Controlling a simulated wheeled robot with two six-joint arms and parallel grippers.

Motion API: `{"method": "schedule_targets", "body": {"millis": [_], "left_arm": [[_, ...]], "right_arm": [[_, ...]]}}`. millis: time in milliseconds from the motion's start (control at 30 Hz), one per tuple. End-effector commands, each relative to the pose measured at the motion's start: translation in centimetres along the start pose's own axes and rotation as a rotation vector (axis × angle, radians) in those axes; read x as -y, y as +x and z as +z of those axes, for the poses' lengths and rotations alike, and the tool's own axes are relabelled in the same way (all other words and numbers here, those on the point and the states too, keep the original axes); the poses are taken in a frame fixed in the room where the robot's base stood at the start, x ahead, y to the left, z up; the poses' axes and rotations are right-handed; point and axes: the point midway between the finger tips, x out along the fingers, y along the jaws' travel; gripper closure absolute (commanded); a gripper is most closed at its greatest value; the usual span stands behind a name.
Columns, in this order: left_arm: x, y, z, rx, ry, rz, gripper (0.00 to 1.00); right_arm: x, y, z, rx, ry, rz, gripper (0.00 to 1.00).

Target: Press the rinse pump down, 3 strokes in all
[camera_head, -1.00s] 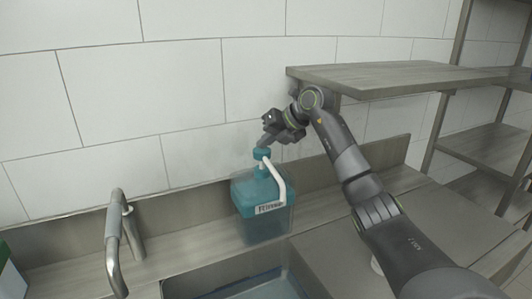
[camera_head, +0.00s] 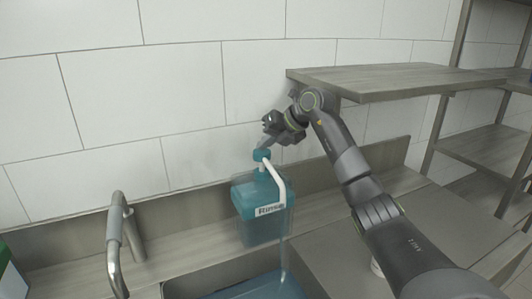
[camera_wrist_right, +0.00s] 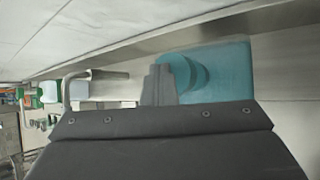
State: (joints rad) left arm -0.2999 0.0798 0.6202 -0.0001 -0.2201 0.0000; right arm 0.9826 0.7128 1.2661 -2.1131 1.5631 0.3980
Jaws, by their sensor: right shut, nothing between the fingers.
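The rinse bottle (camera_head: 262,222) is a translucent teal container with a white "Rinse" label, upright on the ledge behind the sink. Its teal pump head (camera_head: 261,155) sits on top, with a white spout (camera_head: 275,182) curving down at the front. A thin pale blue streak runs down below the spout into the sink. My right gripper (camera_head: 264,142) is shut and empty, its tips at the top of the pump head; contact is hard to tell. In the right wrist view the shut fingers (camera_wrist_right: 160,85) are beside the round teal pump head (camera_wrist_right: 184,74). My left gripper is not in view.
The sink basin (camera_head: 180,289) with blue liquid lies in front of the bottle. A metal faucet (camera_head: 115,240) stands to the left. Tiled wall is close behind.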

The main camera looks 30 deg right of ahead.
Motion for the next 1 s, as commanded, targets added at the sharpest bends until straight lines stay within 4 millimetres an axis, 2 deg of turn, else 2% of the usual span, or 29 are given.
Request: {"method": "schedule_targets", "body": {"millis": [467,1000], "left_arm": [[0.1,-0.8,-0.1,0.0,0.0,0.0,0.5],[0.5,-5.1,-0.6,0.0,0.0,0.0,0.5]], "right_arm": [[-0.4,-0.6,0.5,0.0,0.001,-0.001,1.0],[-3.2,-4.4,3.2,0.001,0.0,0.0,1.0]]}}
